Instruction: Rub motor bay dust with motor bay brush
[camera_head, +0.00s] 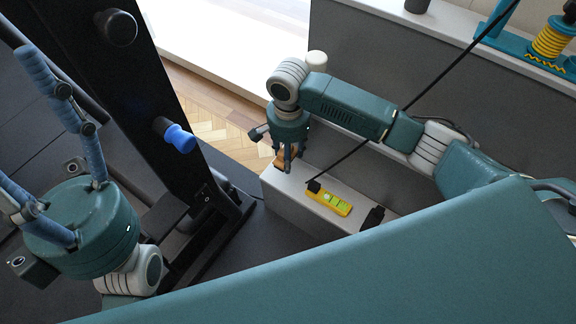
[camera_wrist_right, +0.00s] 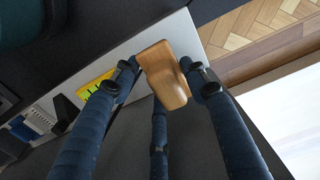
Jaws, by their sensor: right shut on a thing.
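My right gripper (camera_head: 286,168) is over the left end of the low grey ledge (camera_head: 285,190), its fingers pointing down. It is shut on a wooden block-shaped thing, probably the brush (camera_head: 280,160), which is mostly hidden by the fingers. In the right wrist view the smooth brown wood (camera_wrist_right: 163,75) sits between the fingertips; no bristles show. My left gripper (camera_head: 22,120) is at the far left with its fingers spread and empty, apart from everything. I cannot make out the motor bay or any dust in either view.
A yellow level (camera_head: 329,199) and a dark item (camera_head: 374,217) lie on the ledge right of my right gripper. A black frame with a blue knob (camera_head: 178,136) stands left of it. A teal rack with a yellow coil (camera_head: 551,38) is at the top right. Parquet (camera_head: 208,128) shows behind.

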